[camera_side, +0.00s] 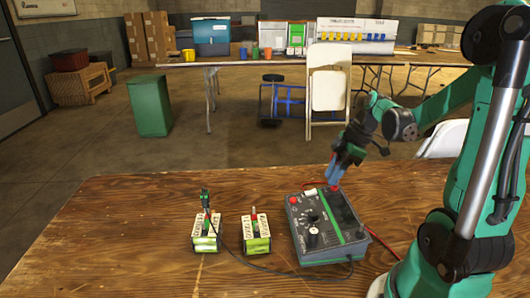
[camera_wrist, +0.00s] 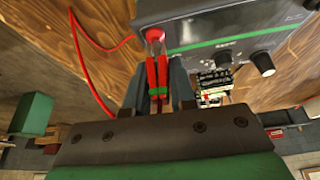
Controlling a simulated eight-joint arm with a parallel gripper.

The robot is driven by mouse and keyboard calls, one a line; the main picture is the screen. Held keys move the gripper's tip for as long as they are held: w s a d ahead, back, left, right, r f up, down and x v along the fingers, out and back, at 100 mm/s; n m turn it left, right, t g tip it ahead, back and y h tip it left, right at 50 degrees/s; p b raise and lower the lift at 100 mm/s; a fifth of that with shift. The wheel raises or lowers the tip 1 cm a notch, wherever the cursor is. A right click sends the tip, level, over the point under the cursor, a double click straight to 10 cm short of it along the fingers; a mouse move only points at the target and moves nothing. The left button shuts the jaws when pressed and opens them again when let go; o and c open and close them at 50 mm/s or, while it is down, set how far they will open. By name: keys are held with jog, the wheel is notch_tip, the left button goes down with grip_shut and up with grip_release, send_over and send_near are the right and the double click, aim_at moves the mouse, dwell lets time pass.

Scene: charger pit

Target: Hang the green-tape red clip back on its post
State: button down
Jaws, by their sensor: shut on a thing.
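The red clip with green tape (camera_wrist: 157,76) is held between the two fingers of my gripper (camera_wrist: 156,98) in the wrist view. Its jaws point at a red round part on the edge of the grey charger (camera_wrist: 205,14); I cannot tell whether they touch it. In the side view my gripper (camera_side: 338,172) is above the back edge of the charger (camera_side: 326,250), with a little red of the clip (camera_side: 336,187) showing below the fingers. A red cable (camera_wrist: 82,60) loops to the left in the wrist view.
Two batteries, left (camera_side: 206,240) and right (camera_side: 256,241), stand left of the charger. A dark clip (camera_side: 206,198) is on top of the left one, and a black cable (camera_side: 275,270) runs to the charger. The wooden table (camera_side: 130,230) is clear at left.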

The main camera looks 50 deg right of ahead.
jog(key=shift+f, duration=0.15)
dwell(0.5)
jog(key=c, duration=0.7)
grip_release()
jog(key=shift+o, duration=0.2)
jog(key=shift+o, duration=1)
jog(key=shift+r, duration=3.75)
